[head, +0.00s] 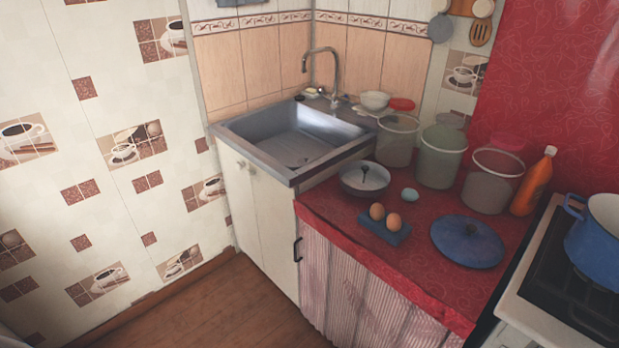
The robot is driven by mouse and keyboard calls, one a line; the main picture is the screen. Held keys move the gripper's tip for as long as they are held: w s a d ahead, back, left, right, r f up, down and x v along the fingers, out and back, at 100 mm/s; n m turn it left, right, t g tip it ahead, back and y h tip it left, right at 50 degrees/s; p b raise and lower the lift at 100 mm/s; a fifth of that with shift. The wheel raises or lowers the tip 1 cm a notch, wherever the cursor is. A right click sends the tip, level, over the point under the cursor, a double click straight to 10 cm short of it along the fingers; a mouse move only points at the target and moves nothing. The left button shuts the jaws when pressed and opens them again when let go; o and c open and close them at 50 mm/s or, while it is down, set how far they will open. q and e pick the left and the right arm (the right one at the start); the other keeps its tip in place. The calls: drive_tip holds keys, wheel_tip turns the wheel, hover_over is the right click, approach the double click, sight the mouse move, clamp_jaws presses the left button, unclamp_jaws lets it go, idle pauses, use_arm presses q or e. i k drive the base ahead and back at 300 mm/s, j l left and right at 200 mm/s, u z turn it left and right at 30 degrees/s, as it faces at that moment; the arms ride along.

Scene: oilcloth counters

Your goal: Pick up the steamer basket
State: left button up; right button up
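A round metal dish with a short upright post in its middle, which looks like the steamer basket (352,188), sits on the red oilcloth counter (345,217). It stands at the counter's left end, close to the sink's right edge. Its rim is fully visible and nothing covers it. Neither of my grippers shows in the head view.
Brown eggs on a blue holder (384,232) lie just in front of the dish. A blue lid (467,241), a light blue egg-like object (409,195), several clear canisters (441,157) and an orange bottle (534,183) stand nearby. The sink (300,138) is left, the stove (565,290) right.

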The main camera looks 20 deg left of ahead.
sight(362, 179)
drive_tip(key=u, duration=0.4)
drive_tip(key=z, duration=1.35)
drive_tip(key=u, duration=1.35)
drive_tip(key=i+j+z, duration=0.1)
drive_tip(key=j, duration=0.3)
drive_tip(key=i+j+z, duration=0.1)
drive_tip(key=i+j, duration=0.2)
drive_tip(key=j, duration=0.1)
